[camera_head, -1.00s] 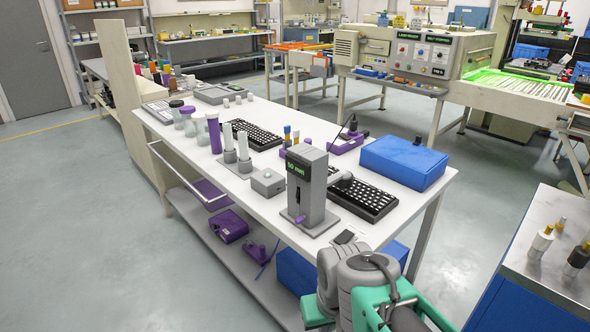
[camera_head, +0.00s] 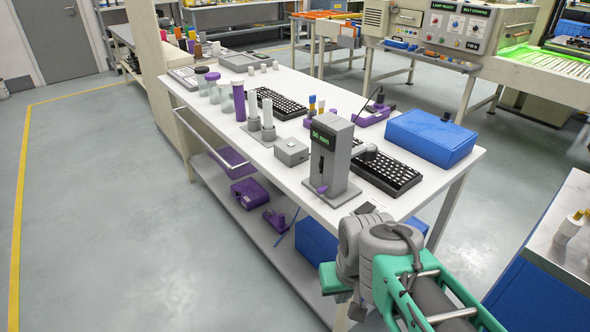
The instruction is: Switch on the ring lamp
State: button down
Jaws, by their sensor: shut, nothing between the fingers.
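I cannot make out a ring lamp or its switch in the head view. My arm, with green and grey links, reaches in at the lower right, in front of the near end of the white table (camera_head: 225,130). My gripper's fingers do not show.
A grey device with a green display (camera_head: 330,155) stands near the table's front end. A black keyboard (camera_head: 387,172), a blue box (camera_head: 432,138) and several bottles share the top. A blue-sided bench (camera_head: 540,270) is at right. Open floor (camera_head: 110,220) lies at left.

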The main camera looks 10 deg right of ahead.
aim_at(366, 208)
jog(key=k, duration=0.6)
jog(key=u, duration=0.5)
jog(key=i, duration=0.95)
jog(key=u, duration=0.3)
